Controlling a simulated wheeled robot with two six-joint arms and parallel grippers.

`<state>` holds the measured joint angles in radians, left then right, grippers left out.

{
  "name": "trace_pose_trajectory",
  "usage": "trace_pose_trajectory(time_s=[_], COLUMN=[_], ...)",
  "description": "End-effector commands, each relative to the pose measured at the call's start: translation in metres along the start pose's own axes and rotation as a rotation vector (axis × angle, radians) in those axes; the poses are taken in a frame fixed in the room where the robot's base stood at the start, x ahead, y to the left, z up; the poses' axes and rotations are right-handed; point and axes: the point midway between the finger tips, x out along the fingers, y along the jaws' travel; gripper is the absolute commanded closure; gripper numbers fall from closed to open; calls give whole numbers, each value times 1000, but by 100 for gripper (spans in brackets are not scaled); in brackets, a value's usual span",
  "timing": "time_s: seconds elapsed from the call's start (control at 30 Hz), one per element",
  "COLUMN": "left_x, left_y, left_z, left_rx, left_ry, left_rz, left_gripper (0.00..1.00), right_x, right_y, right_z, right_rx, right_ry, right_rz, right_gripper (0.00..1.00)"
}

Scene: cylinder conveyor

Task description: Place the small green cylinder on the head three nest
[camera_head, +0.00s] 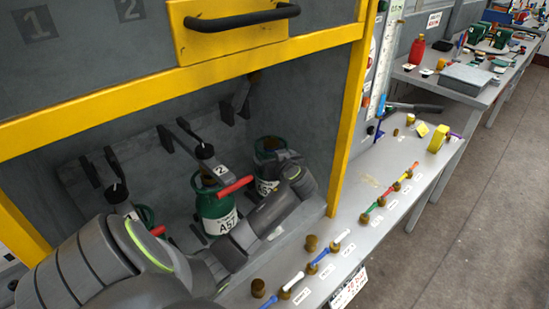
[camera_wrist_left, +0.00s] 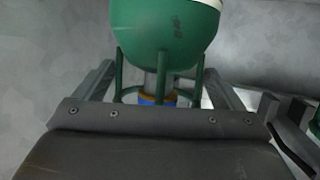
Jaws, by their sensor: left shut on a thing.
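The small green cylinder (camera_head: 268,148) with a white label stands at the right end of the bay, partly covered by my left gripper (camera_head: 284,160). My left gripper is shut on it. In the left wrist view, the cylinder (camera_wrist_left: 165,30) fills the top centre, with its green guard legs and a blue and orange collar between the fingers (camera_wrist_left: 160,90). The third nest under it is hidden, so I cannot tell whether the cylinder touches it. My right gripper is not in view.
A green cylinder labelled A57 (camera_head: 216,208) with a red handle stands to the left under the head marked 2. Another green cylinder (camera_head: 145,215) is mostly hidden by my arm. A yellow post (camera_head: 352,110) bounds the bay's right. A grey bench (camera_head: 390,165) holds several small fittings.

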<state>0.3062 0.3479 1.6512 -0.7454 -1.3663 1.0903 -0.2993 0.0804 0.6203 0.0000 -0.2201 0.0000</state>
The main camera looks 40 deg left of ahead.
Motion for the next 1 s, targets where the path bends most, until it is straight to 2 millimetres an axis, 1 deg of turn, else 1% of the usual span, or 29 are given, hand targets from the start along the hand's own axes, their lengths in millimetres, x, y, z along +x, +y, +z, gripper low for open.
trace_pose_trajectory(time_s=[0.03,0.13,0.17,0.2,0.23,0.43,0.57,0.67,0.77,1.0], left_x=[-1,-1,0,0,0,0,-6,-18,-36,-87], left_y=[1,1,0,0,0,0,0,1,1,1], left_z=[-6,-6,1,1,1,1,2,2,3,3], left_rx=[-4,-4,1,1,1,0,-1,-2,-5,-6], left_ry=[10,9,-5,-5,-5,-4,-5,-5,-6,-7], left_rz=[4,4,-1,-1,-1,-1,1,3,4,4], left_gripper=[81,81,7,2,0,0,0,0,0,0], right_x=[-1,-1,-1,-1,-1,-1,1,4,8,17], right_y=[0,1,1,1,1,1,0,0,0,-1], right_z=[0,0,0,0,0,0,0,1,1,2], right_rx=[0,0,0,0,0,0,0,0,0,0], right_ry=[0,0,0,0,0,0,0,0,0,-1], right_rz=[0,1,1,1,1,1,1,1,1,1], right_gripper=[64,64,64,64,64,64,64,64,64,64])
